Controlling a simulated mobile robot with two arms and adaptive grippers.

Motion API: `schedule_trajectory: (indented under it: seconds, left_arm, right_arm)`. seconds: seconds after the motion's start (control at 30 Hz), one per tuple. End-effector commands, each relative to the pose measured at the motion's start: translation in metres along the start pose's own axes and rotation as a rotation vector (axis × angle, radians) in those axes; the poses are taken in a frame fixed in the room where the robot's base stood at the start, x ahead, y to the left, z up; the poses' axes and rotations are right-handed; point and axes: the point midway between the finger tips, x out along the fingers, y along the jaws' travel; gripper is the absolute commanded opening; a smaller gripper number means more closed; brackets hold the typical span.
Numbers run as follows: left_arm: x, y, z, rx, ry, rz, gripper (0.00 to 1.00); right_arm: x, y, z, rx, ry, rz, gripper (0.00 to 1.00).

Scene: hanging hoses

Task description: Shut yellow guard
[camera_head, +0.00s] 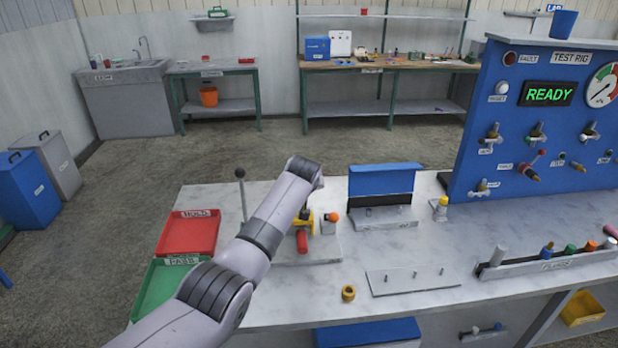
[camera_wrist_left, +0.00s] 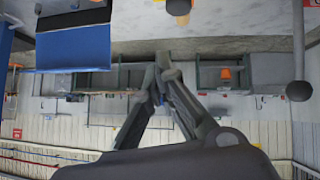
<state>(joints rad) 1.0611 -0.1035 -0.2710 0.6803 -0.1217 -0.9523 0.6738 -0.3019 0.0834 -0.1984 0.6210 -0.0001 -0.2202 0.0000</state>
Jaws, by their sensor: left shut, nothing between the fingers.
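A yellow part (camera_head: 308,226), which looks like the guard, stands on a grey plate on the bench. It is partly hidden behind my left arm, and I cannot tell how far open it is. A red cylinder (camera_head: 302,241) is just in front of it. My left gripper is mostly hidden behind the wrist in the head view, close above the yellow part. In the left wrist view the fingers of my left gripper (camera_wrist_left: 161,72) meet at the tips with nothing between them. Whether they touch the yellow part cannot be seen. My right gripper is not in view.
A lever with a dark knob (camera_head: 240,174) stands left of the guard. An orange-capped block (camera_head: 329,224) and an open blue-lidded box (camera_head: 384,180) are to its right. A yellow ring (camera_head: 348,293) lies in front. Red (camera_head: 178,248) and green trays are at left.

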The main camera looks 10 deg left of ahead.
Motion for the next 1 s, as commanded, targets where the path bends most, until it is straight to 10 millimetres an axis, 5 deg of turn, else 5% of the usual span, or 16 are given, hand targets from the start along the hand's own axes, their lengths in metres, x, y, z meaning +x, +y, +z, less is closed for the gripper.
schedule_trajectory:
  seconds: [0.27, 0.53, 0.77, 0.87, 1.0]
  left_arm:
    - [-0.032, 0.005, 0.008, 0.001, -0.003, 0.002, 0.00]
    - [-0.070, 0.011, 0.009, 0.000, -0.003, 0.001, 0.00]
    - [-0.085, 0.011, 0.012, 0.003, -0.011, -0.002, 0.00]
    - [-0.079, -0.001, 0.036, 0.013, -0.038, -0.004, 0.00]
    - [-0.068, -0.039, 0.107, 0.055, -0.112, -0.006, 0.00]
  right_arm:
    - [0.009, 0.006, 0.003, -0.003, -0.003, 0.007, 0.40]
    - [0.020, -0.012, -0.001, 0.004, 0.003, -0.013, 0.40]
    - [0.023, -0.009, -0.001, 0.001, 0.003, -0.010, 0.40]
    - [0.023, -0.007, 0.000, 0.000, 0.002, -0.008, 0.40]
    - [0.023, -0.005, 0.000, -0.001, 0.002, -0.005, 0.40]
